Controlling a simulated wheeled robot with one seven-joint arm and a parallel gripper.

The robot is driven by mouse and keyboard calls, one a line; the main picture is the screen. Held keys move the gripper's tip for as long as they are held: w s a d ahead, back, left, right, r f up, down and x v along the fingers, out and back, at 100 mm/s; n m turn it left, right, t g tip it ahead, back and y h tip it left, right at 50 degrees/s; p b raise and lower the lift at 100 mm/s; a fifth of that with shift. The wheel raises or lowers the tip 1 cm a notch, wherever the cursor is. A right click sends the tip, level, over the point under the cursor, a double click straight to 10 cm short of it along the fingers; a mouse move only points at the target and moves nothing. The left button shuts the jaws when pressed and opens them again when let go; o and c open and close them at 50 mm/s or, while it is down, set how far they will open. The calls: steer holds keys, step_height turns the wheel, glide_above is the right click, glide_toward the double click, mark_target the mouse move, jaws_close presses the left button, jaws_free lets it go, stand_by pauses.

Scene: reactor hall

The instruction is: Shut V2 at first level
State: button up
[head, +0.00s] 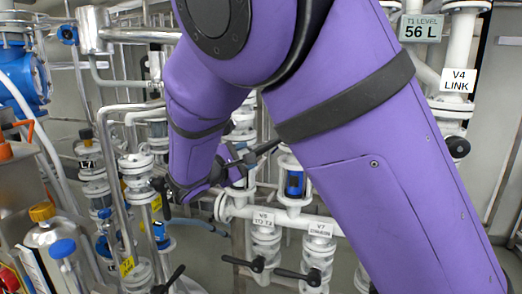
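My purple arm crosses the middle of the head view and covers much of the pipework. My gripper (232,170) is small and partly hidden at the far end of the arm, beside a dark lever-like bar (262,150). I cannot tell whether it touches that bar, nor whether its fingers are open or shut. No label reading V2 can be made out; the V2 valve may be behind my arm. The T1 level sign (421,28) reads 56 L.
Two black valve levers (242,263) (297,275) stick out low in the middle. White pipes and flanges (137,165) crowd the left. A bottle with a yellow cap (42,212) and a blue pump (22,75) stand at the far left. A black knob (457,147) is at right.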

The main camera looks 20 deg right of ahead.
mark_target(259, 151)
steer(key=x, duration=0.7)
steer(key=shift+w+d, duration=0.2)
jaws_close()
